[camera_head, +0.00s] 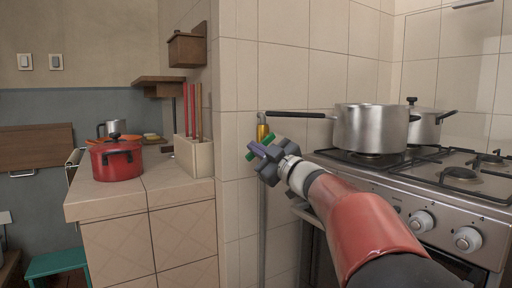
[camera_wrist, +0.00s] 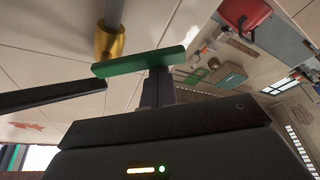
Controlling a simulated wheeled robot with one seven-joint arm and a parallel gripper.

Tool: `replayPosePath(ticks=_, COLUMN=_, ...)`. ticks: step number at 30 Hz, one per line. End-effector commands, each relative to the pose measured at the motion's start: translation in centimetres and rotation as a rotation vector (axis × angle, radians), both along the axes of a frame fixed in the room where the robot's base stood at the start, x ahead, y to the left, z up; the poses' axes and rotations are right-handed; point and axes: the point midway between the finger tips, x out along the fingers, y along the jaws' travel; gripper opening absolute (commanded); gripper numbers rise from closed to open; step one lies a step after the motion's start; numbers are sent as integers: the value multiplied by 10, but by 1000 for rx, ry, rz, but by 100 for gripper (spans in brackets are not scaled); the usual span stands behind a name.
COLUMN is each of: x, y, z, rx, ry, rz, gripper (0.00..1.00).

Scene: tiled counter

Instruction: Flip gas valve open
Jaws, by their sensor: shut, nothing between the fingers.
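The gas valve is a brass fitting (camera_head: 262,132) on a grey pipe along the tiled wall, left of the stove. Its green lever (camera_head: 250,155) reaches out from the fitting, across the pipe's line, and is partly covered by my gripper. In the wrist view the brass fitting (camera_wrist: 110,40) and the green lever (camera_wrist: 125,66) show close up. My gripper (camera_head: 262,151) is shut and empty, with its fingers (camera_wrist: 157,86) at the lever's outer half. They look very close to it or touching; I cannot tell which.
A saucepan (camera_head: 368,128) stands on the stove, its black handle (camera_head: 297,115) reaching left just above my gripper. A second pot (camera_head: 424,126) is behind it. A red pot (camera_head: 117,162) stands on the tiled counter (camera_head: 110,195) at left.

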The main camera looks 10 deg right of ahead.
Motion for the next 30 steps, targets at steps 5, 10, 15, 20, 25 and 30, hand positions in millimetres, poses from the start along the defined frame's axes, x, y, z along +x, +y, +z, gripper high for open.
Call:
replayPosePath(ticks=5, x=2, y=-6, z=-11, rx=-161, ry=-51, rz=-3, gripper=0)
replayPosePath(ticks=10, x=4, y=-12, z=-19, rx=-315, ry=-101, rz=-3, gripper=0)
replayPosePath(ticks=15, x=6, y=-19, z=-26, rx=-468, ry=-150, rz=-2, gripper=0)
replayPosePath(ticks=20, x=8, y=-26, z=-30, rx=-606, ry=-195, rz=-3, gripper=0)
replayPosePath(ticks=25, x=11, y=-33, z=-34, rx=-731, ry=-237, rz=-2, gripper=0)
replayPosePath(ticks=30, x=12, y=-39, z=-37, rx=-808, ry=-261, rz=-2, gripper=0)
